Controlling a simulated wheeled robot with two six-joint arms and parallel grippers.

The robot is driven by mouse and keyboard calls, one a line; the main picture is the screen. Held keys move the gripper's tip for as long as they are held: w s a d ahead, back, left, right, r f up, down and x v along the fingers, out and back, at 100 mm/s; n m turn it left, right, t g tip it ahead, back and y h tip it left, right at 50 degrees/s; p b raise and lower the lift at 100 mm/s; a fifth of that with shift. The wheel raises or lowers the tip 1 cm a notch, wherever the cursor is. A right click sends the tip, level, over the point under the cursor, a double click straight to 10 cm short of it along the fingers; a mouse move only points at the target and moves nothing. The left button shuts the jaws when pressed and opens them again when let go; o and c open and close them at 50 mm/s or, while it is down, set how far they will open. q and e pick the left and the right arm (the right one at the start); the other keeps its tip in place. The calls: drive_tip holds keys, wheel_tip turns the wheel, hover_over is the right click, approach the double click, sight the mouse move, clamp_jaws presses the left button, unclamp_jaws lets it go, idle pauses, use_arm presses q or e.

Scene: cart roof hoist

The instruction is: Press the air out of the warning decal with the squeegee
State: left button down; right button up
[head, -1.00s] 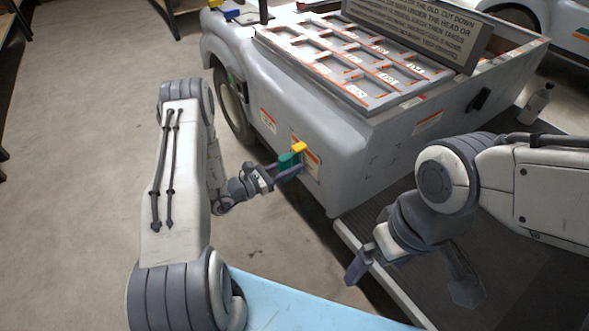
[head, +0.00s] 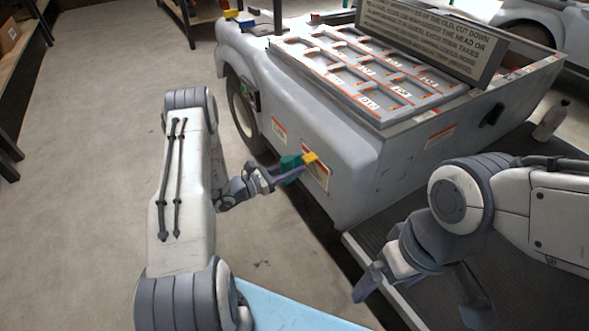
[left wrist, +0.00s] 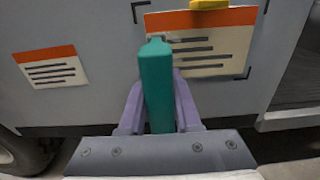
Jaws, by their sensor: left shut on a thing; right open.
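My left gripper (head: 283,174) is shut on the teal squeegee (head: 290,163), in front of the grey cart's side. The squeegee stands upright between the purple fingers in the left wrist view (left wrist: 156,85). The warning decal (head: 319,177), white with an orange band and dark text lines, is on the cart panel. In the left wrist view, the decal (left wrist: 218,52) is partly hidden behind the squeegee. A yellow piece (head: 310,158) lies across the decal's upper part; whether it joins the squeegee is unclear. Contact is unclear. My right gripper (head: 420,295) is open and empty.
A second orange-banded label (head: 279,130) is left of the decal. The grey cart (head: 345,145) carries a slotted tray and a text sign (head: 425,45). A dark platform (head: 400,235) lies at right, with a bottle (head: 550,120) there. The floor at left is clear.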

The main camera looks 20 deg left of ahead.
sight(281, 172)
use_arm(q)
drive_tip(key=shift+p+v, duration=0.45)
drive_tip(key=shift+v, duration=3.1)
use_arm(e)
drive_tip(key=shift+r, duration=0.65)
use_arm(q)
drive_tip(key=s+d+r+m+g+h+p, duration=0.3)
drive_tip(key=s+d+r+g+h+p, duration=0.15)
drive_tip(key=d+r, duration=0.6)
use_arm(e)
wheel_tip(281, 172, up, 41)
drive_tip(key=p, duration=3.6)
drive_tip(key=shift+p, duration=0.4)
use_arm(q)
wheel_tip(281, 172, up, 32)
drive_tip(key=a+n+t+y, duration=0.1)
drive_tip(key=n+t+y, duration=0.3)
drive_tip(key=t+y, duration=0.2)
drive_tip(key=shift+s+n+y, duration=0.3)
drive_tip(key=shift+n+y, duration=0.1)
drive_tip(key=shift+y, duration=0.05)
use_arm(e)
drive_tip(key=shift+f, duration=0.1)
drive_tip(key=shift+c, duration=0.2)
